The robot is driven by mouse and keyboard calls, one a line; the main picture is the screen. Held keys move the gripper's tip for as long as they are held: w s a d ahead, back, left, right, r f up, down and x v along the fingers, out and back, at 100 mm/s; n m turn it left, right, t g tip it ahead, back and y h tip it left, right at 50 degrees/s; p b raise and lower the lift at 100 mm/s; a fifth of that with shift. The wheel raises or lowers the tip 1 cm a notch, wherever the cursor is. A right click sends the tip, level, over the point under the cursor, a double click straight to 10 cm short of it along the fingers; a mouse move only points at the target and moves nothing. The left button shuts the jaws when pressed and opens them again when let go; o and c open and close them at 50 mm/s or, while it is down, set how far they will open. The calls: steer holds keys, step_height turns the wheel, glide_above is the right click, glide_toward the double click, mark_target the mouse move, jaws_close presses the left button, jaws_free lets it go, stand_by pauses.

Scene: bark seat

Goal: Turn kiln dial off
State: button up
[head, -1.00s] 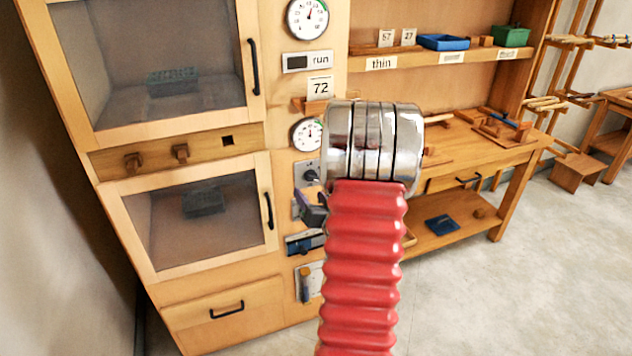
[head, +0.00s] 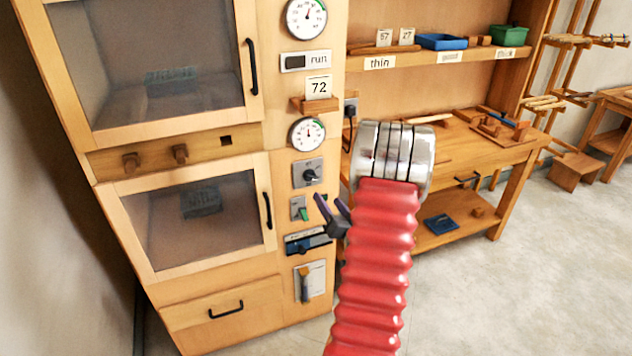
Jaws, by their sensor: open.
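The kiln dial appears to be the black knob (head: 310,175) on a grey plate on the cabinet's right-hand panel, below the lower gauge (head: 307,134). Its pointer setting is too small to read. My gripper (head: 331,205) is open and empty, with two dark purple fingers spread in a V. It is just below and to the right of the knob, apart from it in the picture. The gap in depth cannot be told. A green switch (head: 302,213) sits below the knob, left of my gripper. My red arm hides part of the bench's left side.
A blue-handled slider (head: 307,243) and an orange-handled lever (head: 305,284) are lower on the panel. A small shelf (head: 314,104) with a "72" card juts out above. The workbench (head: 455,158) stands to the right; the floor (head: 540,260) in front is clear.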

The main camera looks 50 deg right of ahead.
mark_target(313, 178)
steer(key=x, duration=1.2)
steer(key=shift+w, duration=0.25)
steer(key=shift+c, duration=0.4)
steer(key=shift+s, duration=0.1)
steer(key=c, duration=0.9)
steer(key=shift+d, duration=0.4)
steer(key=shift+c, duration=0.4)
steer(key=shift+a, duration=0.3)
